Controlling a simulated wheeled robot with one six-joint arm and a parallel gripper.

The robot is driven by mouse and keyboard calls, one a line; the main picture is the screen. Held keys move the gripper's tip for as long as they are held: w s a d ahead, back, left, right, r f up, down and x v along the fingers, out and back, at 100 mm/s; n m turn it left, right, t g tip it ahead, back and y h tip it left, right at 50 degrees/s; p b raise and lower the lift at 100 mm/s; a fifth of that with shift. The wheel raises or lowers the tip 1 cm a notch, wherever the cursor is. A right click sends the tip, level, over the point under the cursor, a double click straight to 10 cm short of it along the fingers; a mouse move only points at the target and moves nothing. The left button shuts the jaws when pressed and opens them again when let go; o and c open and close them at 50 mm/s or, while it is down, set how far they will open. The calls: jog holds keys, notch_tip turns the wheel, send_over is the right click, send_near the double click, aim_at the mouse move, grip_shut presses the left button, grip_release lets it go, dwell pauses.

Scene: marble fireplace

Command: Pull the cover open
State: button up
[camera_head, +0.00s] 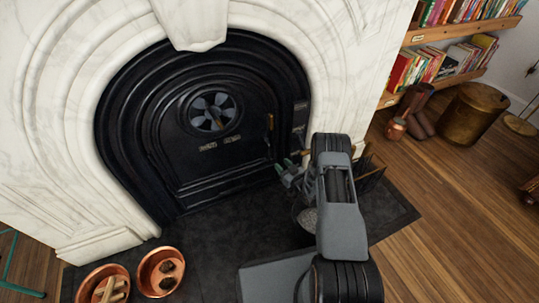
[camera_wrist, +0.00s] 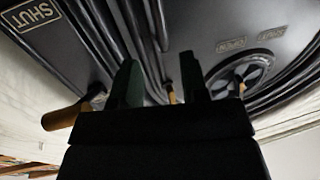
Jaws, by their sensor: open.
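The black iron cover (camera_head: 225,165) is closed in the arched fireplace surround in the head view. It bears a round vent (camera_head: 212,112) and an upright brass-coloured handle (camera_head: 269,123) near its right edge. My gripper (camera_head: 283,167) is in front of the cover's lower right, below that handle. In the wrist view my gripper (camera_wrist: 162,80) is open and empty, its two dark fingers pointing at the cover. A small brass-coloured tip (camera_wrist: 171,95) shows between the fingers, mostly hidden by the gripper body. The vent (camera_wrist: 240,78) is right of the fingers.
A wooden-looking handle (camera_wrist: 62,117) sticks out left of my fingers, near a "SHUT" plate (camera_wrist: 32,14). Copper bowls (camera_head: 160,272) stand on the dark hearth (camera_head: 210,245) at lower left. A bookshelf (camera_head: 450,40) and brass bucket (camera_head: 472,112) are at right. Wooden floor is open at lower right.

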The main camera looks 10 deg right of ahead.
aim_at(269, 158)
jog(key=b+x, duration=0.3)
jog(key=x, duration=0.7)
jog(key=shift+w+a, duration=0.1)
jog(key=shift+w, duration=0.1)
grip_shut()
